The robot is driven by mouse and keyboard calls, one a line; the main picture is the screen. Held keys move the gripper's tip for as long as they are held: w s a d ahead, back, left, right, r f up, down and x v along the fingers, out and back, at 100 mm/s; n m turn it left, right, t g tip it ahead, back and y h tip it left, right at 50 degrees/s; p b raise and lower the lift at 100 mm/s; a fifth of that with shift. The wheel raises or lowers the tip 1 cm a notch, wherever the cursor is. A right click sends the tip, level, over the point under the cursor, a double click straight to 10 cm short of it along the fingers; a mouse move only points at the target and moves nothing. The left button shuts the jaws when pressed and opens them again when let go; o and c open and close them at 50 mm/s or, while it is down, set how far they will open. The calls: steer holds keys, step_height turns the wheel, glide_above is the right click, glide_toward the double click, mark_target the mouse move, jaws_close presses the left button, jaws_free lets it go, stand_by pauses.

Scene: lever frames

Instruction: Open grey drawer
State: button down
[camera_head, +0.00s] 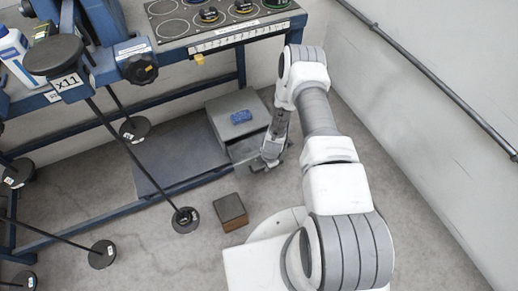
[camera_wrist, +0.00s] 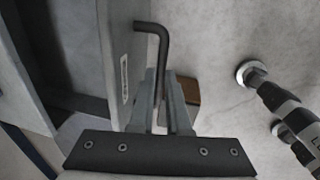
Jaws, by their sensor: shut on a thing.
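The grey drawer unit (camera_head: 220,104) stands low under the blue bench. Its drawer (camera_head: 245,148) is partly pulled out toward my gripper (camera_head: 270,160). In the wrist view the drawer front (camera_wrist: 126,60) is on the left, with a dark gap and the unit's body behind it. A black bent bar handle (camera_wrist: 162,50) sticks out from the front. My gripper (camera_wrist: 162,112) is shut on this handle, with a finger on each side of it. The lower part of the handle is hidden between the fingers.
A blue object (camera_head: 241,117) lies on top of the drawer unit. Black rods with round feet (camera_head: 185,219) stand on the left. A wall with a rail (camera_head: 430,75) is on the right.

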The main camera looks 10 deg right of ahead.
steer(key=s+d+p, duration=0.1)
steer(key=s, duration=0.7)
steer(key=shift+d, duration=0.4)
steer(key=c, duration=0.9)
jaws_free()
steer(key=s+r+p, duration=0.1)
steer(key=r+p, duration=0.1)
steer(key=r, duration=0.3)
steer(key=s+r+p, duration=0.1)
steer(key=r+p, duration=0.1)
steer(key=r, duration=0.4)
steer(key=s+r+p, duration=0.1)
steer(key=r, duration=0.5)
steer(key=shift+s+d+r+p, duration=0.1)
steer(key=shift+d+p, duration=0.2)
steer(key=shift+p, duration=0.1)
